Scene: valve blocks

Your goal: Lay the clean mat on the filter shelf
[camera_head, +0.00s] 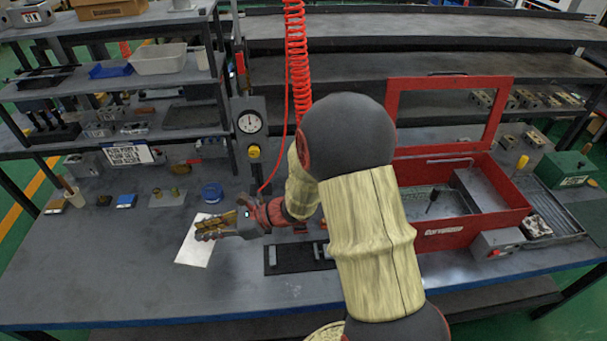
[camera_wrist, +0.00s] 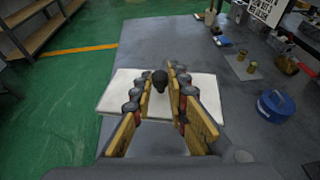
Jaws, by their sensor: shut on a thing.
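The clean mat is a thin white sheet (camera_head: 196,247), in the head view on or just above the left part of the grey bench. It also shows in the wrist view (camera_wrist: 118,92), reaching out on both sides of my fingers. My gripper (camera_head: 213,228) is at the mat's upper right part. In the wrist view my gripper (camera_wrist: 161,90) has its yellow fingers closed about a small dark round knob (camera_wrist: 160,77) at the mat. The fingers hide part of the mat, and I cannot tell if it is lifted. I cannot tell for sure which surface is the filter shelf.
A grey rack with several shelves stands at the left, holding a white bin (camera_head: 158,59) and a blue tray (camera_head: 110,70). A blue round item (camera_head: 212,192) and several small parts lie behind the mat. A red open-lidded box (camera_head: 455,205) stands right. The front left bench is clear.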

